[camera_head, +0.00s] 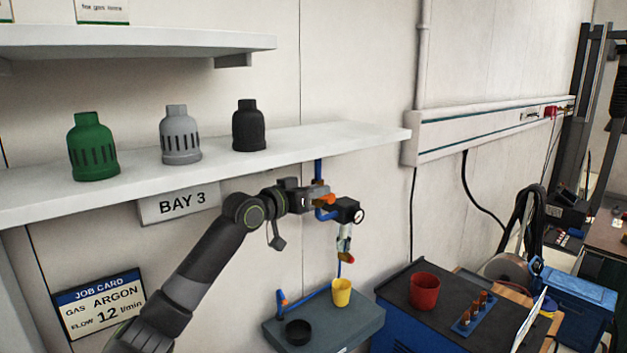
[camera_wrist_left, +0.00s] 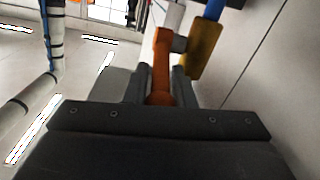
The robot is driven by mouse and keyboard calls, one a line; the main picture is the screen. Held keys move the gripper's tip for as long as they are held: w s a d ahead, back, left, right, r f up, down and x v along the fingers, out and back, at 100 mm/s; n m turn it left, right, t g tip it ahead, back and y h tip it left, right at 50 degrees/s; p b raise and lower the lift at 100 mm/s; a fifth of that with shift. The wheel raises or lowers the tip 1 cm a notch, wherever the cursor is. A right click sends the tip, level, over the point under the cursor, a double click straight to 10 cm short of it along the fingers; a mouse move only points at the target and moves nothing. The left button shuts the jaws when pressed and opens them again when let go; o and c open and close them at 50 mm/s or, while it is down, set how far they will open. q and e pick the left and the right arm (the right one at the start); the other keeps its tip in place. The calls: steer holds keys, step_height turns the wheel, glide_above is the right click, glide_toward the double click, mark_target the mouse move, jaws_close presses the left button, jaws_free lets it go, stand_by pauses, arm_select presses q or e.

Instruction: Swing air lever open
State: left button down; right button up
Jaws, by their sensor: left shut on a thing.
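The air lever is an orange handle, seen in the left wrist view (camera_wrist_left: 161,58) and as a small orange patch in the head view (camera_head: 330,201). It sits at the blue air pipe (camera_head: 319,170) on the wall under the long shelf. My left gripper (camera_head: 314,199) is shut on the lever; in the wrist view the lever's lower end lies between the two grey fingers (camera_wrist_left: 158,88). A yellow-brown part (camera_wrist_left: 202,50) is beside the lever in the wrist view. A black unit with a round gauge (camera_head: 349,211) is to the right of the gripper. My right gripper is not in view.
The long shelf (camera_head: 330,137) with green (camera_head: 92,150), grey (camera_head: 180,137) and black (camera_head: 248,128) caps is above my arm. Below are a small grey shelf (camera_head: 350,325) with a yellow cup (camera_head: 341,292), and a dark-topped cabinet with a red cup (camera_head: 424,291).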

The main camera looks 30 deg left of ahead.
arm_select(q)
steer(key=shift+w+d+r+g+y+p, duration=0.1)
steer(key=shift+w+r+g+y+p, duration=0.1)
steer(key=shift+g, duration=0.3)
steer(key=shift+w+r+g+y+p, duration=0.1)
steer(key=shift+r+g+p, duration=0.1)
steer(key=shift+g, duration=0.3)
steer(key=c, duration=1.4)
jaws_free()
steer(key=shift+s+f, duration=0.1)
